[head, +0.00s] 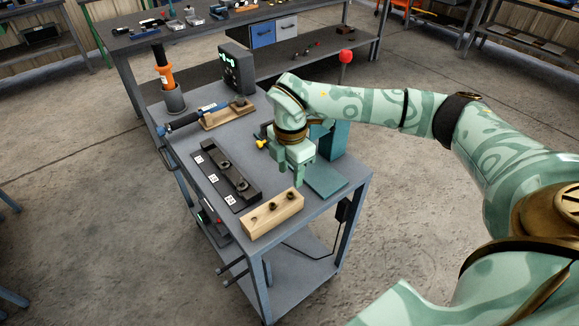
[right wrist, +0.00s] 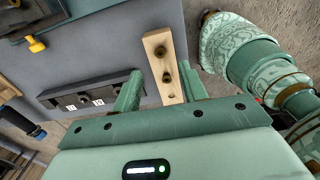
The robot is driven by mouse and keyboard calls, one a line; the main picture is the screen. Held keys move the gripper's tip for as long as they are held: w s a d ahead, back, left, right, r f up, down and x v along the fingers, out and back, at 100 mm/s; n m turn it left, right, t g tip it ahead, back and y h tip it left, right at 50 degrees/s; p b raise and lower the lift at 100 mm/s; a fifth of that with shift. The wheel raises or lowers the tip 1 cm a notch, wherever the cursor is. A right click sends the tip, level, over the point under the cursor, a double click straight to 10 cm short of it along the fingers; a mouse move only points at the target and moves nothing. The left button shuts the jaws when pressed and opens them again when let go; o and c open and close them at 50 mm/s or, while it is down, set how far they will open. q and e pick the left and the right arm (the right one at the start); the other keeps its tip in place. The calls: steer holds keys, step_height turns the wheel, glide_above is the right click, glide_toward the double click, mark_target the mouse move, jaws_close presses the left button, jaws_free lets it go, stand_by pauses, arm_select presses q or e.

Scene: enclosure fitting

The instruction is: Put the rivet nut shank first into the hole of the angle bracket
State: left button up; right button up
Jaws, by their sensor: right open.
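My right gripper (head: 290,172) is open and empty, pointing down above the bench, just behind the wooden block. In the right wrist view, its two fingers (right wrist: 160,80) stand apart, with the block showing between and beyond them. The light wooden block (head: 272,216) carries a few dark, round pieces in a row, which look like rivet nuts; one (right wrist: 167,77) shows between the fingers. A long black stepped piece (head: 230,172) with white labels lies left of the block and bears dark round parts. I cannot tell whether it is the angle bracket. My left gripper is out of view.
A teal press-like stand (head: 332,145) is right of my gripper. The bench front edge is close to the block.

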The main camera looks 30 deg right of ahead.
mark_target(290, 194)
step_height(290, 194, down, 2)
steer(key=shift+f+b, duration=0.15)
steer(key=shift+b, duration=0.5)
steer(key=shift+f+b, duration=0.95)
steer(key=shift+f, duration=1.4)
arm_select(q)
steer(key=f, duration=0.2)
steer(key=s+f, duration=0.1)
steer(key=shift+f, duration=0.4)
arm_select(e)
jaws_close()
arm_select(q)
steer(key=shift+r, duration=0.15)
arm_select(e)
steer(key=shift+r, duration=0.15)
